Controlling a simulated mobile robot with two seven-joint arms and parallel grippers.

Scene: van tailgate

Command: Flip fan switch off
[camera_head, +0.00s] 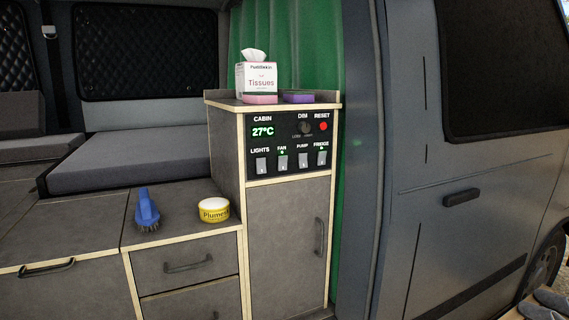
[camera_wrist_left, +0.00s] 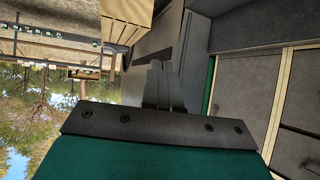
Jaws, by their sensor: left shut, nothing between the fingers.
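The fan switch (camera_head: 283,162) is a small pale rocker on the black control panel (camera_head: 290,175), second from the left in the lower row. A green light shows above it, by the label FAN. Its exact tilt is too small to tell. My left gripper (camera_wrist_left: 160,70) shows only in the left wrist view; its fingers are together and empty, well apart from the panel, which that view does not show. No gripper shows in the head view, and my right gripper is in neither view.
Other switches flank the fan switch: lights (camera_head: 261,166), pump (camera_head: 303,160) and fridge (camera_head: 321,158). A tissue box (camera_head: 257,82) and purple sponge (camera_head: 298,98) stand above. A blue brush (camera_head: 147,207) and yellow tin (camera_head: 213,212) sit on the lower counter. A van door (camera_head: 465,220) is at right.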

